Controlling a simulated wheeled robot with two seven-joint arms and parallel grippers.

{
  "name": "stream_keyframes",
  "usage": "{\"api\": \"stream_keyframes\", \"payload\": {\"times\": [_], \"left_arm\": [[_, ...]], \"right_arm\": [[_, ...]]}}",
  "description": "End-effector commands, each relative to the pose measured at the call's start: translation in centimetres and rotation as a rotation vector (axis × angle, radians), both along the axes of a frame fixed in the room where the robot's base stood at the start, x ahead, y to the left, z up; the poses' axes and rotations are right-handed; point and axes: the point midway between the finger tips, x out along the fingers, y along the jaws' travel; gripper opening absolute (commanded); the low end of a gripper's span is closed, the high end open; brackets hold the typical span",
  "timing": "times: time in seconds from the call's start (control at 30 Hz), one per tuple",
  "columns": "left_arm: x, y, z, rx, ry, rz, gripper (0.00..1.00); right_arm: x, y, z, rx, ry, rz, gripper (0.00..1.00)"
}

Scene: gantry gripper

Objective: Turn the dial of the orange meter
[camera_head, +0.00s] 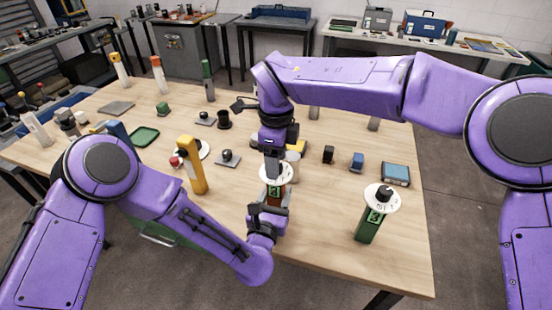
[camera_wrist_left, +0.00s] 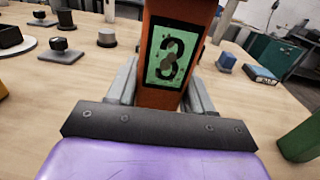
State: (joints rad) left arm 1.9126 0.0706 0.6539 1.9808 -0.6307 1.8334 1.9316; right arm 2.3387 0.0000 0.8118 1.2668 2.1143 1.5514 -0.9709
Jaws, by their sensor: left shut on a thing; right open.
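The orange meter (camera_wrist_left: 160,97) stands upright in the left wrist view, with a green display showing a 3. My left gripper (camera_head: 271,204) is shut on its body, one finger on each side. In the head view the meter's white dial plate (camera_head: 269,174) shows just above my left gripper; most of the body is hidden. My right gripper (camera_head: 272,165) points down over the dial with its jaws open. It hides the knob, and I cannot tell whether it touches it.
A green meter (camera_head: 368,228) with a white dial plate stands to the right, near the table's front edge. A yellow meter (camera_head: 191,165) stands to the left. Several small knobs and blocks lie behind. The table between the orange and green meters is clear.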

Motion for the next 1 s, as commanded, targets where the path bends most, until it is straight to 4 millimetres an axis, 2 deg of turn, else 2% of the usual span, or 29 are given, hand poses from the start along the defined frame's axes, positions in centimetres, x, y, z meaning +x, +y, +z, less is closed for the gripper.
{"api": "stream_keyframes", "payload": {"times": [0.23, 0.27, 0.4, 0.43, 0.77, 1.0], "left_arm": [[0.01, 0.03, -0.02, 0.000, 0.000, 0.001, 0.05], [0.01, 0.03, -0.02, 0.000, 0.000, 0.001, 0.05], [0.00, 0.03, -0.03, 0.000, 0.001, 0.001, 0.05], [0.00, 0.03, -0.03, 0.000, 0.001, 0.001, 0.05], [-0.01, 0.03, -0.04, 0.001, 0.001, 0.001, 0.05], [-0.01, 0.02, -0.04, 0.001, 0.001, 0.000, 0.05]], "right_arm": [[-0.01, 0.00, -0.19, 0.000, 0.000, 0.000, 0.59], [-0.01, 0.00, -0.19, 0.000, 0.000, 0.000, 0.52], [0.00, 0.00, -0.17, 0.000, 0.000, 0.001, 0.07], [0.00, 0.00, -0.17, 0.000, 0.000, 0.001, 0.02], [0.02, -0.03, -0.15, 0.000, -0.001, -0.036, 0.02], [0.04, -0.03, -0.14, 0.001, 0.000, -0.174, 0.02]]}}
